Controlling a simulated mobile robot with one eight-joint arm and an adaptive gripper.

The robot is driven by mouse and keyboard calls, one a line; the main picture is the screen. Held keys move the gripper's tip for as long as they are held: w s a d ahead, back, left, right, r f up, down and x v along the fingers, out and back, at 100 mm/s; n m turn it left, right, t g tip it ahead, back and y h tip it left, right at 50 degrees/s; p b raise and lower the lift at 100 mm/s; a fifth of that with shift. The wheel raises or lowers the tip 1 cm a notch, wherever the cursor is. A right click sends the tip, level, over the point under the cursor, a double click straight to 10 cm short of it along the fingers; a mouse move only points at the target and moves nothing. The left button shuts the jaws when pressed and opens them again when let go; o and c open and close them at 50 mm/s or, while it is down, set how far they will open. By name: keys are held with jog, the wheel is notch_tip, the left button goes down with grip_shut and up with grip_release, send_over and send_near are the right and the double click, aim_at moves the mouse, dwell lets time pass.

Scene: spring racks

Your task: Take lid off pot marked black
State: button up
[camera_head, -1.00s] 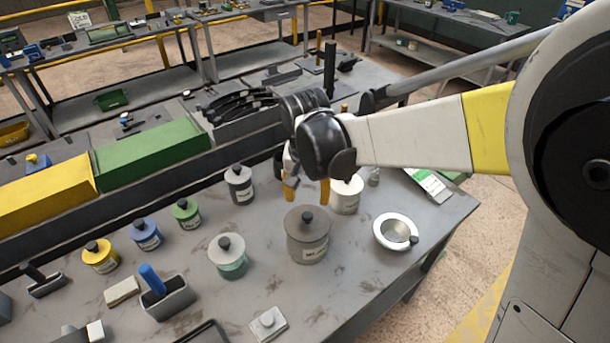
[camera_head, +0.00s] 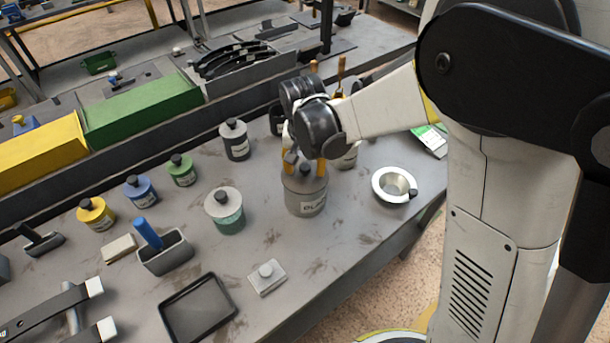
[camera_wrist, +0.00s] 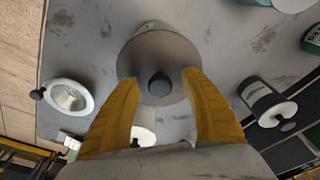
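A large grey pot (camera_head: 306,203) stands on the bench with its lid (camera_head: 303,184) on. Its white label seems to read something like BLACK, but the letters are blurred. The lid with its dark round knob also shows from above in the wrist view (camera_wrist: 158,85). My gripper (camera_head: 306,168) is open and empty just above this lid. Its two yellow fingers stand on either side of the knob, apart from it. A smaller dark pot (camera_head: 236,148) with a grey lid and black knob stands to the left; its label is not readable.
Left of my gripper stand a teal pot (camera_head: 231,222) and green (camera_head: 182,177), blue (camera_head: 141,194) and yellow (camera_head: 96,217) pots. A white pot (camera_head: 348,160) is partly hidden behind my gripper. A white-rimmed bowl (camera_head: 379,188) stands right.

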grip_shut()
jog(key=shift+r, duration=0.1)
